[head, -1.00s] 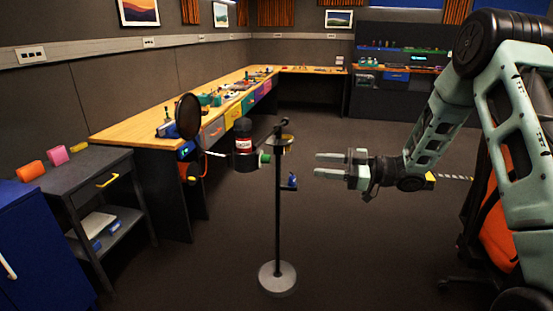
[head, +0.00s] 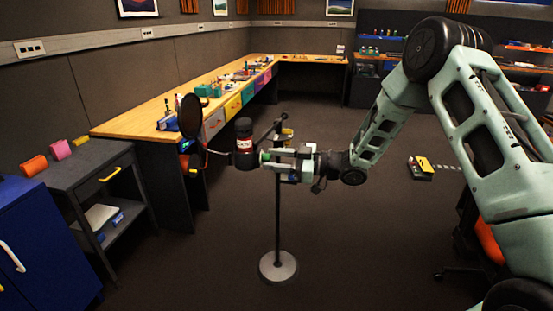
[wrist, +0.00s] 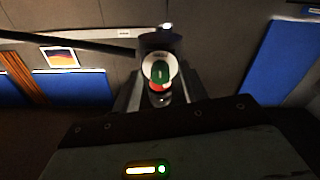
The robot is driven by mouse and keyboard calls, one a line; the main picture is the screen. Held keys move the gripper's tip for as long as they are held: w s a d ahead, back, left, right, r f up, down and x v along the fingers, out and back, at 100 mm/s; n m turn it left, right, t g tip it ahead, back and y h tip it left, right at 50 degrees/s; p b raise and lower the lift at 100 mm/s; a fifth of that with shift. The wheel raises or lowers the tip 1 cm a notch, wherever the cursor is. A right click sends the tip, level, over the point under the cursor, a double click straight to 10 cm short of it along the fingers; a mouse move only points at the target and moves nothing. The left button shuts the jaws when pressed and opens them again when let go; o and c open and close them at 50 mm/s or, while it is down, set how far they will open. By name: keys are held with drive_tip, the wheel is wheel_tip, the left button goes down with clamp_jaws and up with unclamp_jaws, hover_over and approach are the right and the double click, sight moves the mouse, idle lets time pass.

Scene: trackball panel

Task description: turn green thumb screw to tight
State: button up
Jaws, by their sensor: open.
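The green thumb screw (head: 265,157) sticks out sideways from the right of a dark cylinder with a red and white label (head: 243,145), held on a stand. My gripper (head: 270,160) is open and level with the screw, its fingertips at the screw in the head view. In the wrist view the green screw (wrist: 160,73) shows end-on, its grip standing nearly upright in a pale ring. The two fingers (wrist: 161,92) lie to its left and right, with a gap between them. I cannot tell whether either finger touches the screw.
The stand has a thin dark pole and a round grey base (head: 278,266). A dark round disc (head: 190,115) is left of the cylinder. A wooden workbench (head: 140,124) runs behind, and a dark side table (head: 85,165) stands at left. The floor around the stand is clear.

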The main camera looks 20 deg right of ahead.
clamp_jaws()
